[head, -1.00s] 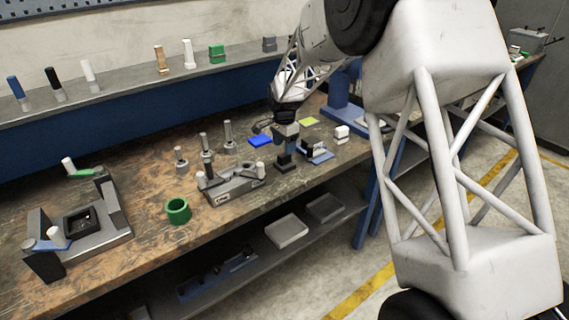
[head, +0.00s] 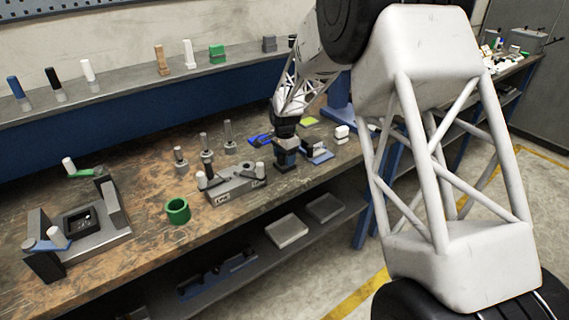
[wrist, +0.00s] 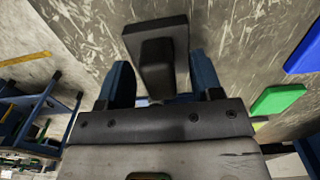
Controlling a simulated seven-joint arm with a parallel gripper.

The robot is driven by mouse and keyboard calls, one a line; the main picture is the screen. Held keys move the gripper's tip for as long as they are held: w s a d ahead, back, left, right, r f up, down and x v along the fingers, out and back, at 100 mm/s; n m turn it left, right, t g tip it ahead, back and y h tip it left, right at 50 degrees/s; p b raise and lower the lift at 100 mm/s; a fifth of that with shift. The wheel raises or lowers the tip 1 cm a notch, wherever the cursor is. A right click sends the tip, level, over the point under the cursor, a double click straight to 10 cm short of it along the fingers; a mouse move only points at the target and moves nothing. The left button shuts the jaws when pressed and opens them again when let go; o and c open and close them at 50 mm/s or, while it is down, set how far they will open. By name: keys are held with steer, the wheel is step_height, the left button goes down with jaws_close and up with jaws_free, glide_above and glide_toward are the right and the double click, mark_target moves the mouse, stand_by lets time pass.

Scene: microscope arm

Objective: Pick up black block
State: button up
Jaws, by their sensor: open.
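The black block (head: 285,169) stands upright on the workbench, right of the grey fixture. In the wrist view the black block (wrist: 157,38) shows a wide flat plate and a narrower post, with the post toward my gripper. My gripper (head: 285,150) is directly above the block and pointing down. In the wrist view my gripper (wrist: 163,78) is open, with one blue finger on each side of the post. I cannot tell whether either finger touches it. My gripper hides the block's upper part in the head view.
A grey fixture (head: 236,186) is close to the left. A blue piece (head: 260,139) lies behind, and a white block (head: 342,132) stands farther right. A green ring (head: 177,211) sits near the bench's front edge.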

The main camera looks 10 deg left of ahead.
steer(key=shift+c, duration=0.4)
jaws_close()
steer(key=shift+r, duration=0.1)
steer(key=shift+r, duration=0.75)
step_height(320, 180, up, 2)
steer(key=shift+r, duration=0.1)
steer(key=s+d, duration=0.2)
steer(key=s, duration=0.5)
steer(key=s+d+r, duration=0.1)
steer(key=s+d, duration=0.2)
steer(key=s, duration=0.5)
steer(key=shift+d, duration=0.35)
